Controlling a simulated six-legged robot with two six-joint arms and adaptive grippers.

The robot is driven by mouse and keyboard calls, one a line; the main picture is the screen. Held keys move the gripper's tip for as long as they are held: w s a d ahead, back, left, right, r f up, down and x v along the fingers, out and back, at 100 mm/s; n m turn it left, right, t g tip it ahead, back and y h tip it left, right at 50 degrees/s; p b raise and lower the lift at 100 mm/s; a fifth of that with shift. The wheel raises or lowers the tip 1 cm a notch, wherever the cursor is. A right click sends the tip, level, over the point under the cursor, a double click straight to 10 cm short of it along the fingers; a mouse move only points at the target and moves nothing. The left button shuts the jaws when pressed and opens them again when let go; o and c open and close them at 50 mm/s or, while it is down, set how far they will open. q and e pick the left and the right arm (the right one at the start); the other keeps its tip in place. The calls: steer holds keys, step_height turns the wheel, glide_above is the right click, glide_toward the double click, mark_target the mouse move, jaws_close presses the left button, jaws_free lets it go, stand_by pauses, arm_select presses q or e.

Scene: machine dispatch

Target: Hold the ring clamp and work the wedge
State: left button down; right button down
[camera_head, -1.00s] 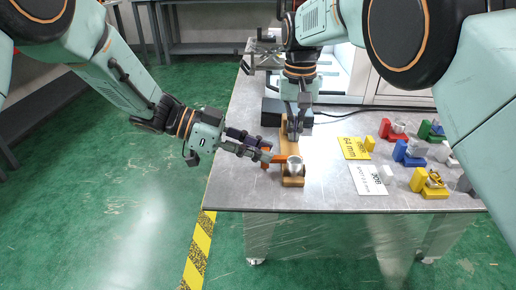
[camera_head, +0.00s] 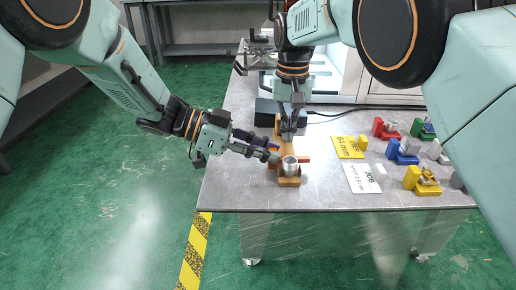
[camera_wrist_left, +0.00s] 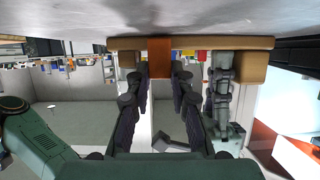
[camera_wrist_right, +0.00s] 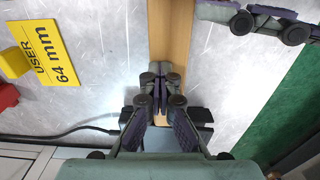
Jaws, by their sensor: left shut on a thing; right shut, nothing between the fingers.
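A wooden clamp base (camera_head: 290,182) lies lengthwise on the table near its front edge. A silvery metal ring (camera_head: 289,166) sits upright at its near end, with orange pieces (camera_head: 303,159) beside it. My left gripper (camera_head: 274,154) comes in from the left and is shut on an orange piece (camera_wrist_left: 160,57), which shows between its fingers in the left wrist view. My right gripper (camera_head: 289,135) points down over the wooden bar behind the ring. In the right wrist view its fingertips (camera_wrist_right: 160,85) are together over the wood (camera_wrist_right: 170,35). I cannot make out the wedge for sure.
A yellow "64 mm" card (camera_head: 348,147) and a white job card (camera_head: 361,178) lie right of the clamp. Red, blue, green and yellow holders (camera_head: 386,128) with metal parts stand farther right. A dark box (camera_head: 268,112) and cable are behind.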

arm_select(q)
steer(key=c, duration=1.2)
jaws_free()
steer(key=shift+s+d, duration=0.1)
steer(key=shift+s, duration=0.05)
arm_select(e)
steer(key=shift+s+f, duration=0.2)
steer(key=shift+f, duration=0.25)
arm_select(q)
steer(key=shift+o, duration=0.2)
steer(key=shift+a+r, duration=0.2)
steer(key=shift+a, duration=0.35)
steer(key=v, duration=1.1)
steer(key=shift+r, duration=0.1)
arm_select(e)
steer(key=shift+r, duration=0.1)
